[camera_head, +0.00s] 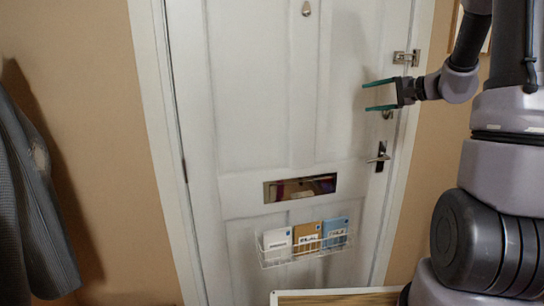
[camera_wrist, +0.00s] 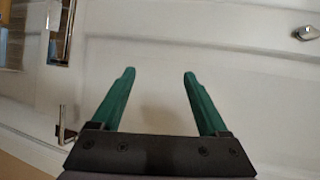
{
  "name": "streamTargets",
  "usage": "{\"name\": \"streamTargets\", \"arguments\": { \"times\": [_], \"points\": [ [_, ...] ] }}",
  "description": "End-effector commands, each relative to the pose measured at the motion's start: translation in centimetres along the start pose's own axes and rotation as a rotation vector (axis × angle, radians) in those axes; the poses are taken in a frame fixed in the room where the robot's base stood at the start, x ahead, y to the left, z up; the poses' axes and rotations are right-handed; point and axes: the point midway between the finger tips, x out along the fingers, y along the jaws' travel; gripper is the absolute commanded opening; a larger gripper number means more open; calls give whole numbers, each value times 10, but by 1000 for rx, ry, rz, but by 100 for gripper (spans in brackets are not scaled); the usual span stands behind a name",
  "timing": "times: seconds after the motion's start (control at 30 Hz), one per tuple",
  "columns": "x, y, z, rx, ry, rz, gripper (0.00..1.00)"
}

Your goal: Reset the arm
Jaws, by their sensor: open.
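My gripper (camera_head: 380,96) has two green fingers and stands in front of the upper right part of a white door (camera_head: 260,110). Its fingers are spread apart with nothing between them. In the wrist view my gripper (camera_wrist: 158,75) is also open and empty, with the white door surface (camera_wrist: 160,45) behind it. My arm reaches in from the right side of the head view.
The door has a mail slot (camera_head: 300,188), a handle (camera_head: 378,158), a latch (camera_head: 406,58) and a knocker (camera_head: 306,8). A wire basket (camera_head: 290,262) holds several letters or booklets. A grey coat (camera_head: 35,200) hangs at left. A framed edge (camera_head: 335,297) shows at the bottom.

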Motion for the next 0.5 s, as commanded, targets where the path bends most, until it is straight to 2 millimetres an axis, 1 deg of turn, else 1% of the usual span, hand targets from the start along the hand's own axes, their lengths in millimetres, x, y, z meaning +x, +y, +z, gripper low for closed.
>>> {"name": "streamTargets", "arguments": {
  "times": [0.03,0.07,0.1,0.17,0.2,0.27,0.3,0.4,0.47,0.5],
  "points": [
    [-1,-11,34,-27,-51,47,78],
    [-3,-14,52,-37,-79,83,78],
    [-6,-16,76,-54,-111,131,78],
    [-13,-17,110,-84,-152,204,78],
    [-19,-17,131,-108,-171,254,78],
    [-30,-14,160,-148,-192,328,78],
    [-38,-12,177,-177,-198,377,78],
    [-60,-3,214,-260,-193,493,78],
    [-75,3,232,-314,-176,557,78],
    [-86,7,242,-353,-159,596,78]
  ]
}}
